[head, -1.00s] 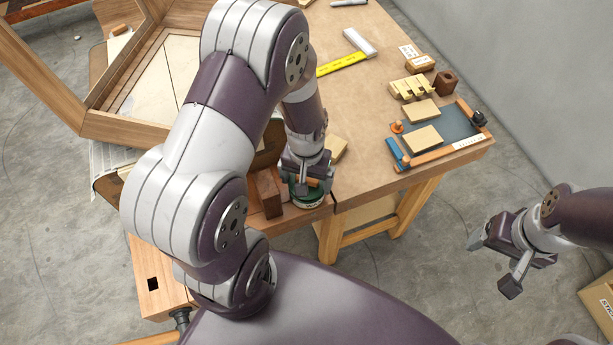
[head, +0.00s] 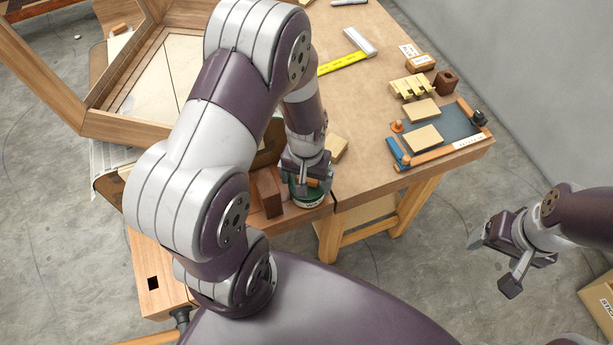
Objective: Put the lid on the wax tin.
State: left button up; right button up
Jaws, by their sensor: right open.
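A round dark green tin (head: 309,200), which looks like the wax tin, stands near the front edge of the bench. My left gripper (head: 308,184) points down right over it and hides much of its top. Whether its fingers touch the tin or hold the lid is too small and covered to tell. I cannot make out the lid as a separate thing. My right gripper (head: 490,263) is open and empty, off the bench at the right, above the floor.
A brown wooden block (head: 268,191) stands close left of the tin. A pale block (head: 336,148) lies behind it. A large wooden frame (head: 125,128) fills the back left. A dark tray (head: 455,128) with blocks lies at right. The middle bench top is clear.

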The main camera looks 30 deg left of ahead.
pick_arm(q)
jog(key=shift+f, duration=0.45)
dwell(0.6)
jog(key=o, duration=0.7)
jog(key=shift+c, duration=0.2)
notch_tip(320, 180, up, 8)
jog(key=p, duration=0.7)
jog(key=shift+r, duration=0.1)
